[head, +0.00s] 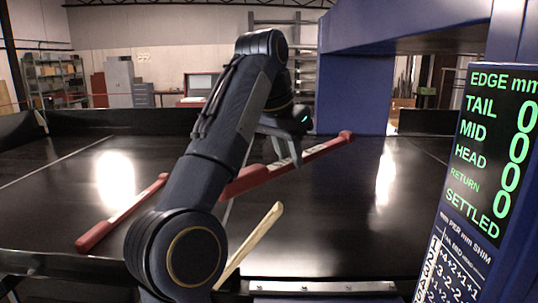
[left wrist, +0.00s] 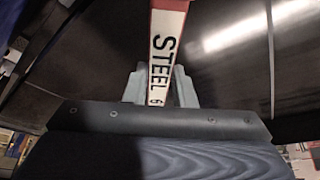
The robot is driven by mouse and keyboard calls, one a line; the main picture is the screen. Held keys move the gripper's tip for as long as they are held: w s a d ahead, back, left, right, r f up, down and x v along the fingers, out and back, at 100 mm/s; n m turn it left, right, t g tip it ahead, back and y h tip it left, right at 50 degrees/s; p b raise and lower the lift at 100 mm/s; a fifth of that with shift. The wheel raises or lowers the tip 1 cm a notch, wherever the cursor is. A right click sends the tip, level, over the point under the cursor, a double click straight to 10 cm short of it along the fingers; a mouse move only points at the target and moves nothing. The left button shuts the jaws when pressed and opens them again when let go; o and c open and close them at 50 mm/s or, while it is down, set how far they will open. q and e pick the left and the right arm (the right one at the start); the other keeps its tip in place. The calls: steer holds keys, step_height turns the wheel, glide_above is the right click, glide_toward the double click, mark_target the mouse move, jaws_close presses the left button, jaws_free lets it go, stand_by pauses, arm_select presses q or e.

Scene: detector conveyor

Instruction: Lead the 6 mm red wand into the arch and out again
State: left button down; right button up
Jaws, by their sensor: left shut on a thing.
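My left gripper (head: 284,152) is shut on a red wand (head: 325,147) with a white label. In the left wrist view the label on the wand (left wrist: 165,50) reads "STEEL 6", and the gripper's fingers (left wrist: 160,88) sit on both sides of it. The wand lies slanted, its far end to the right, in front of the arch's left post. The blue arch (head: 352,75) stands over the belt at the right, and the wand's tip appears outside its opening. My arm hides part of the wand's near side. My right gripper is not in view.
Another red wand (head: 120,213) lies at the left of the black conveyor belt (head: 60,190). A cream stick (head: 250,243) lies near the front edge. A display panel (head: 490,150) at the right shows zeros for tail, mid, head and return. The belt's middle right is clear.

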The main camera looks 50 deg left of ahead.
arm_select(q)
steer(key=w+d+p, duration=0.5)
steer(key=w+d, duration=1.1)
steer(key=w, duration=0.2)
steer(key=s+a+b, duration=0.1)
steer(key=s+a, duration=2.5)
steer(key=s, duration=0.4)
